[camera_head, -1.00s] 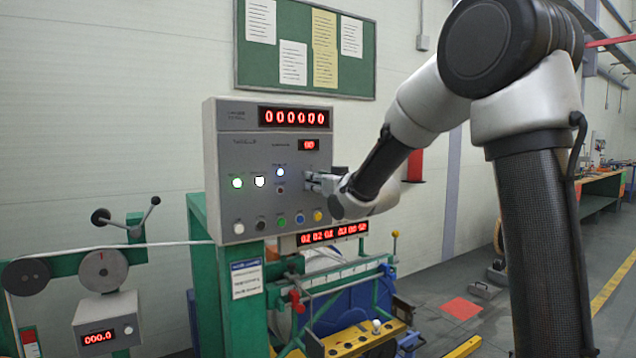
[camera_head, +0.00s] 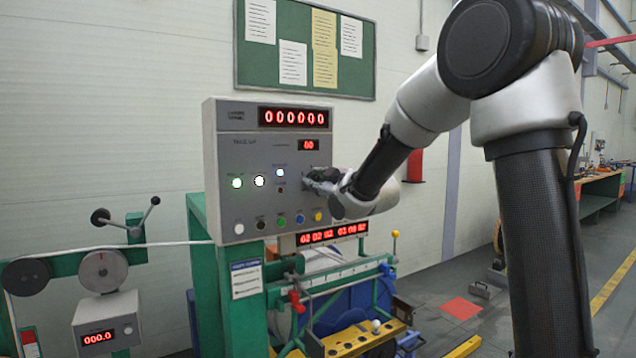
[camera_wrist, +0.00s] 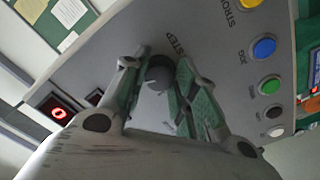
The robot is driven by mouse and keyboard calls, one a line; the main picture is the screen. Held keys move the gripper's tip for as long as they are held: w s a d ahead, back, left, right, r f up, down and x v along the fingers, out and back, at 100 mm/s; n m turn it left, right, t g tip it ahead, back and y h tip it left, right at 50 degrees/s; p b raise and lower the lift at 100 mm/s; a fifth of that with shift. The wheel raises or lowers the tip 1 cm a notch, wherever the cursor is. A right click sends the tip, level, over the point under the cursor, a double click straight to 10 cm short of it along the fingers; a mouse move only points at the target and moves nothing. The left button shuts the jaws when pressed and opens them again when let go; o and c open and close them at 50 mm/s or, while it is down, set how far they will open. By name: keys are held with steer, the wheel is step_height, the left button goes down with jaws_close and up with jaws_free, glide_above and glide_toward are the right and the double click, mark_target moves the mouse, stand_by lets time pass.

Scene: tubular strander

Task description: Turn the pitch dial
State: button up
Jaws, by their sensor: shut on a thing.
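The dial is a small dark round knob (camera_wrist: 159,74) on the front of the grey control panel (camera_head: 226,180). In the wrist view it sits between the two fingers of my gripper (camera_wrist: 160,66), which is shut on it. In the head view my gripper (camera_head: 318,180) is at the right side of the panel face, and its fingers and wrist hide the dial there. The label beside the dial in the wrist view is only partly readable.
Lit indicators and coloured push buttons, including a blue (camera_wrist: 264,47) and a green one (camera_wrist: 270,85), lie close to my gripper. A red digit display (camera_head: 294,117) tops the panel. Below are a second display (camera_head: 332,234) and green machine frames (camera_head: 238,310).

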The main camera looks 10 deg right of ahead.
steer(key=shift+n, duration=1.9)
steer(key=shift+f, duration=0.1)
steer(key=o, duration=1)
steer(key=v, duration=1.2)
